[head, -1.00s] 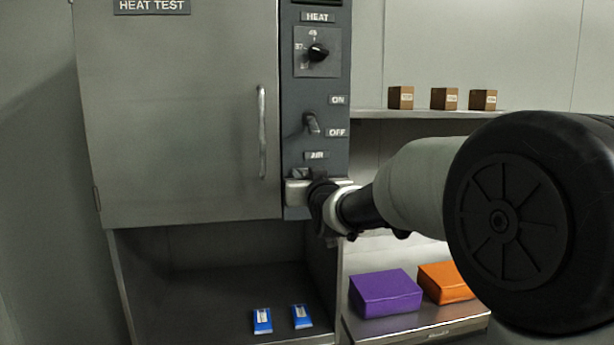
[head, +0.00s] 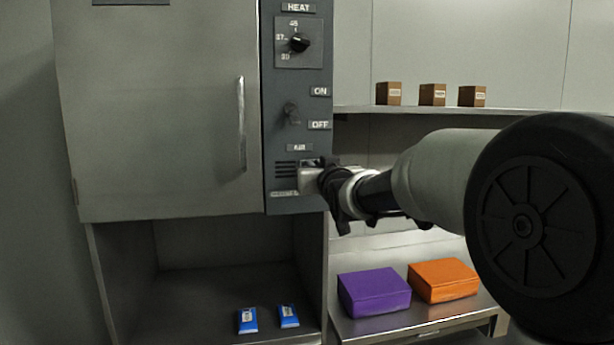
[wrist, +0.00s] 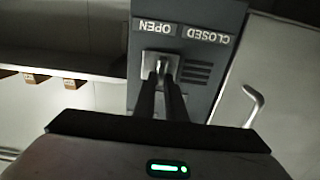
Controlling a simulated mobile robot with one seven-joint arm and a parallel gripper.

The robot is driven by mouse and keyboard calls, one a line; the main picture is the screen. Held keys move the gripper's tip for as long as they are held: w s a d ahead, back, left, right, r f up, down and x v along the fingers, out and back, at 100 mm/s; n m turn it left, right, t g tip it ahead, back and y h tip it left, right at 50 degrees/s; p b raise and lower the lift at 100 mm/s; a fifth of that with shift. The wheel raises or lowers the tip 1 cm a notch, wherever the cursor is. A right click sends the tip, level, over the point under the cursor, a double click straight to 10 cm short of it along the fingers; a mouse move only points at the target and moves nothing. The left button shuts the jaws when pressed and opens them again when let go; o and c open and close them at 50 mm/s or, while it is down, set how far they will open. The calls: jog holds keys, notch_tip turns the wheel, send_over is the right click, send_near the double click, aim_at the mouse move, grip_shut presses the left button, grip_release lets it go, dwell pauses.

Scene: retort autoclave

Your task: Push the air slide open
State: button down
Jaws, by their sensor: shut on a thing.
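The air slide (wrist: 151,62) is a small pale metal plate with a tab on the cabinet's dark control panel, below the AIR label (head: 299,147). In the wrist view, which is upside down, it lies by the OPEN label (wrist: 158,28). The CLOSED label (wrist: 205,36) is on the other side, by bare vent slots (wrist: 196,72). These slots also show left of my gripper in the head view (head: 286,168). My gripper (wrist: 164,72) is shut on the slide's tab; its fingers hide part of it. In the head view, my gripper (head: 314,178) covers the slide's right side.
Above are the heat dial (head: 299,42) and an ON/OFF switch (head: 291,113). The closed cabinet door has a handle (head: 242,124) left of the panel. Purple (head: 374,292) and orange (head: 443,280) boxes sit lower right. Blue packets (head: 248,320) lie below the cabinet.

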jog(key=shift+d, duration=0.25)
jog(key=c, duration=1.8)
grip_release()
jog(key=shift+w+d, duration=0.1)
jog(key=b+v, duration=0.1)
jog(key=v, duration=1.6)
jog(key=shift+s, duration=0.3)
jog(key=shift+r, duration=0.1)
